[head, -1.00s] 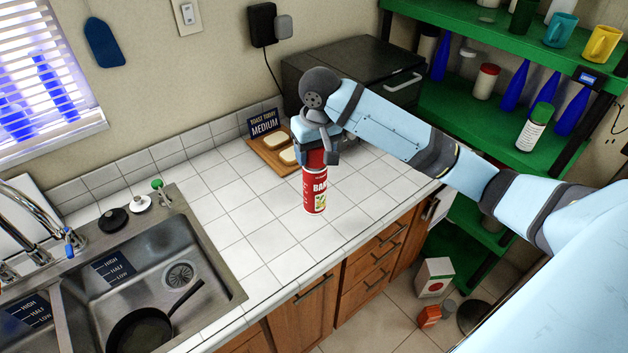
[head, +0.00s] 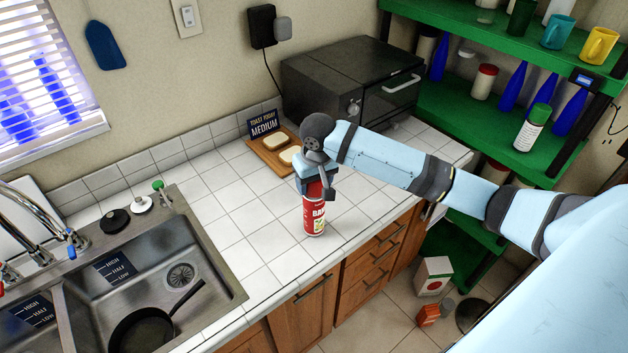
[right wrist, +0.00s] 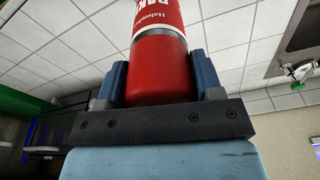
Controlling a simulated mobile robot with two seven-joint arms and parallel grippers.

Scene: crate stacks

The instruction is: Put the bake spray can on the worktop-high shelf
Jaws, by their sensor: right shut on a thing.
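The bake spray can (head: 314,218) is red with a white label and stands about upright over the white tiled worktop near its front edge. I cannot tell whether its base touches the tiles. My right gripper (head: 312,187) is shut on the can's upper part, which hides the top. In the right wrist view the can (right wrist: 160,68) sits between both fingers of the right gripper (right wrist: 160,86). The green shelf board (head: 470,124) at about worktop height is at the right, carrying bottles and jars. My left gripper is not in view.
A dark toaster oven (head: 330,76) stands at the back, with a bread board (head: 266,160) before it. A sink (head: 150,240) with a pan is at left. A white bottle with a green cap (head: 532,128) stands near the shelf's front edge. A carton (head: 434,277) is on the floor.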

